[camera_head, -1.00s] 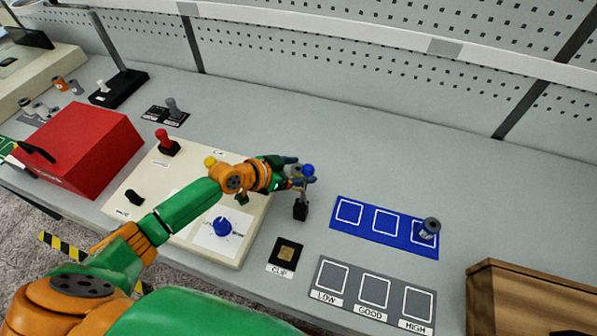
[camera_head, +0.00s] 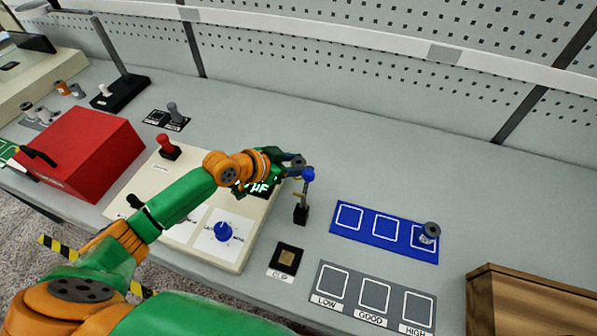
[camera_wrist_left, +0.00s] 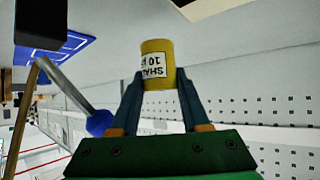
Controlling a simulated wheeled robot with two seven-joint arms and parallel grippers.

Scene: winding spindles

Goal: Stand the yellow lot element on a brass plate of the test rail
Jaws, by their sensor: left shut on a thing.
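The yellow lot element (camera_wrist_left: 156,60) is a short cylinder with a white printed label. In the left wrist view it sits between the two fingers of my left gripper (camera_wrist_left: 158,82), which is shut on it. In the head view my left gripper (camera_head: 295,162) is above the bench, just beyond the blue-knobbed lever (camera_head: 308,173); the element cannot be made out there. A black plate with a brass square (camera_head: 288,260), labelled CLIP, lies nearer the front edge, below the lever. My right gripper is not in view.
The lever's blue ball (camera_wrist_left: 100,122) is close beside my left finger. A blue mat (camera_head: 368,232) holds a grey cylinder (camera_head: 430,232) at its right end. A grey LOW/GOOD/HIGH mat (camera_head: 358,312) is empty. A wooden box (camera_head: 520,305) stands front right. The back right bench is clear.

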